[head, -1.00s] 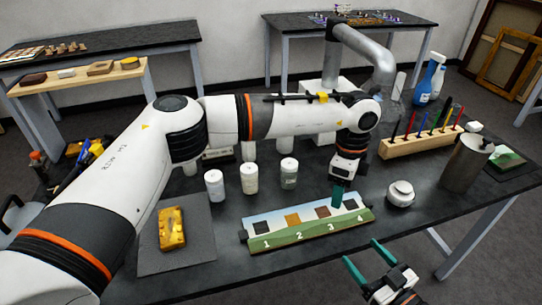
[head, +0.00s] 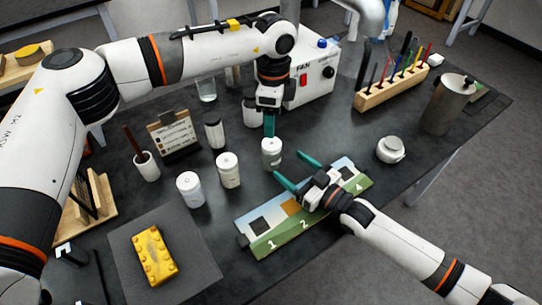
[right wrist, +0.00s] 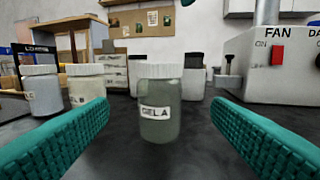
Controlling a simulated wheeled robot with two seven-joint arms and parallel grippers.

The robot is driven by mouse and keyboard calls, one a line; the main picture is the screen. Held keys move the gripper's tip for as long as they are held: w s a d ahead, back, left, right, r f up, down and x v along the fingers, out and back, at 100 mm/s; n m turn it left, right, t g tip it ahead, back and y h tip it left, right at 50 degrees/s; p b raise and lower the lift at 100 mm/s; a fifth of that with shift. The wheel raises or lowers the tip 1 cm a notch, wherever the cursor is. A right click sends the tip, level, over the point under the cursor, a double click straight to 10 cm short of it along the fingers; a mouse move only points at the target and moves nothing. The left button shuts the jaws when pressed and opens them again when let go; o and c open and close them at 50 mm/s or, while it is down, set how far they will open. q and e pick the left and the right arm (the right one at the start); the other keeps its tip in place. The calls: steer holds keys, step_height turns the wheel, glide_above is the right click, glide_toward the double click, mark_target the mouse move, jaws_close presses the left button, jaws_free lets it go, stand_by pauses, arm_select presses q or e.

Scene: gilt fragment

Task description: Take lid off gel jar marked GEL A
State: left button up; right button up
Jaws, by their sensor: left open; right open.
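The GEL A jar (right wrist: 158,112) stands upright in the middle of the right wrist view, greenish and translucent, its white lid (right wrist: 160,71) on. In the head view the jar (head: 271,154) is the rightmost of three white-lidded jars. My right gripper (head: 297,171) is open, low in front of the jar and pointing at it; its teal fingers flank the jar in the right wrist view, apart from it. My left gripper (head: 269,125) points down just above the lid; I cannot tell whether it touches. The gap between its fingers is hidden in the head view.
Two similar jars (head: 228,170) (head: 190,190) stand left of it. A numbered swatch panel (head: 266,246) lies under my right gripper. A yellow fragment (head: 154,256) lies on a grey mat (head: 205,265). The fan box (head: 318,80) stands behind; a white pot (head: 390,150) stands right.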

mark_target(279, 158)
arm_select(q)
steer(key=shift+w+a+f, duration=0.1)
steer(key=shift+w+a, duration=0.1)
steer(key=shift+a, duration=0.05)
arm_select(e)
steer(key=x, duration=0.6)
steer(key=shift+w+a+f, duration=0.1)
steer(key=shift+a, duration=0.05)
steer(key=shift+w+a, duration=0.35)
steer(key=shift+w, duration=0.05)
steer(key=shift+c, duration=0.5)
